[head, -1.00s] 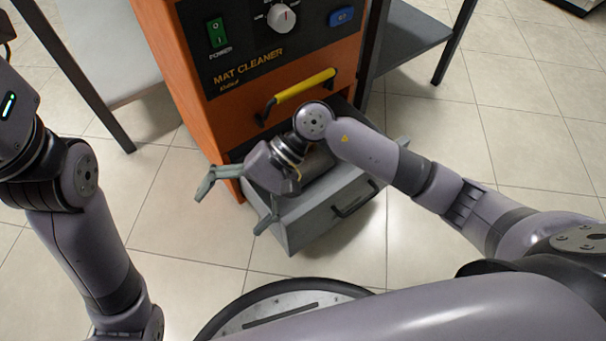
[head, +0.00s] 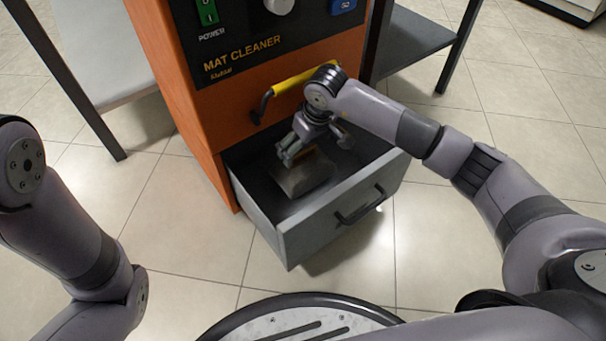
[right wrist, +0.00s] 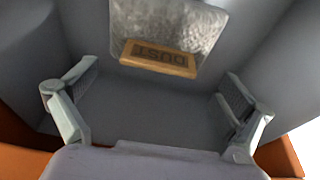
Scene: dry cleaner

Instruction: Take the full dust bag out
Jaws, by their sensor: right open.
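The dust bag (head: 304,182) is a grey, dusty bag lying in the open grey drawer (head: 318,236) of the mat cleaner. In the right wrist view the bag (right wrist: 168,22) shows a tan strip (right wrist: 158,58) with the word DUST, upside down. My right gripper (head: 312,150) is over the drawer, just above and behind the bag in the head view. In the right wrist view my right gripper (right wrist: 158,105) has its fingers wide apart with nothing between them; the bag is beyond them. My left arm shows, but its gripper is out of view.
The orange mat cleaner (head: 215,115) stands behind the drawer. Its yellow handle (head: 292,83) is close to my right wrist. The drawer has a black pull (head: 358,208). Grey tables (head: 415,40) flank the machine. The tiled floor is clear.

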